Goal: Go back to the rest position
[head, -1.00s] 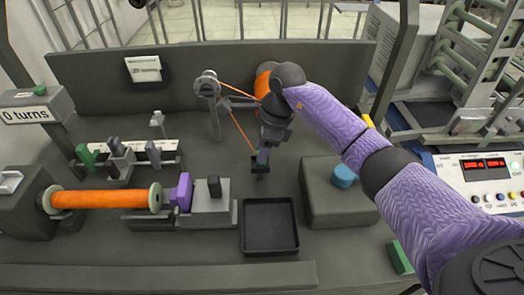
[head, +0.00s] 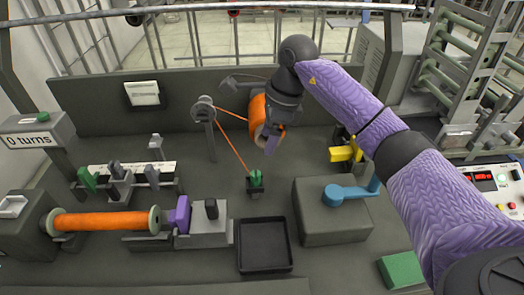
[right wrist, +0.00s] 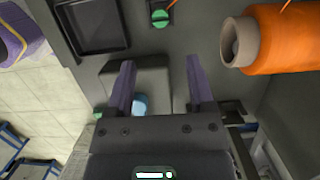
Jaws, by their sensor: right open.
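My right gripper (head: 268,142) is up near the back of the bench, in front of the orange thread spool (head: 258,113). In the right wrist view the purple fingers of my right gripper (right wrist: 160,85) are spread apart with nothing between them. The orange spool (right wrist: 280,40) lies to their right, apart from them. A green clip (head: 256,177) on a small dark base stands below the gripper, with the orange thread (head: 234,146) running up to the guide wheel. It also shows in the right wrist view (right wrist: 160,17). My left gripper is not in view.
A dark tray (head: 240,245), a grey block with a blue lever (head: 347,193), a yellow part (head: 343,154) and a green block (head: 401,270) are on the bench. An orange bobbin (head: 100,221) sits in the winder at left, under a "0 turns" counter (head: 30,140).

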